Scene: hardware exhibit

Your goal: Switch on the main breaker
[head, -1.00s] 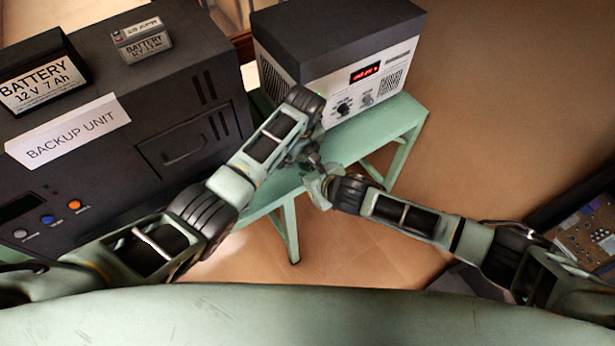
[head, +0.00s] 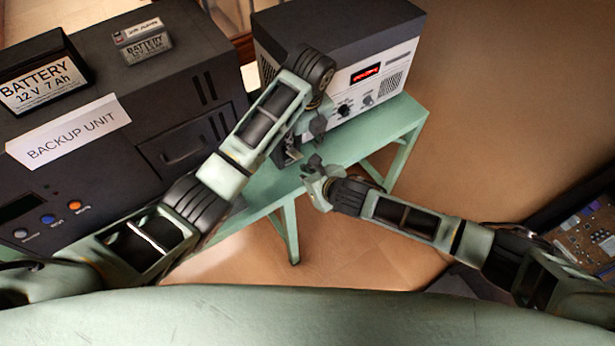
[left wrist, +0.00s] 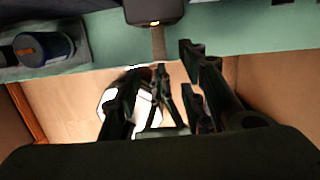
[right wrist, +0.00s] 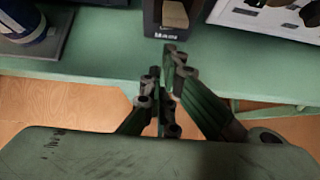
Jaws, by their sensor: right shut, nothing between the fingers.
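The main breaker is a small black box labelled "MAIN" (right wrist: 155,22) on the green bench, at the top of the right wrist view. Its upper part is cut off there, and its switch position cannot be told. A dark box end also shows at the top of the left wrist view (left wrist: 153,10). In the head view the left arm largely hides that spot. My left gripper (head: 305,140) points down over the bench beside the power supply, its fingers apart (left wrist: 160,85). My right gripper (head: 318,178) is shut and empty at the bench's front edge, below the left one.
A power supply (head: 390,62) with a lit red display and knobs stands on the green bench (head: 400,115). The dark backup unit (head: 150,95), carrying batteries (head: 42,82), is at left. A blue cylinder (left wrist: 42,48) lies left of the breaker.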

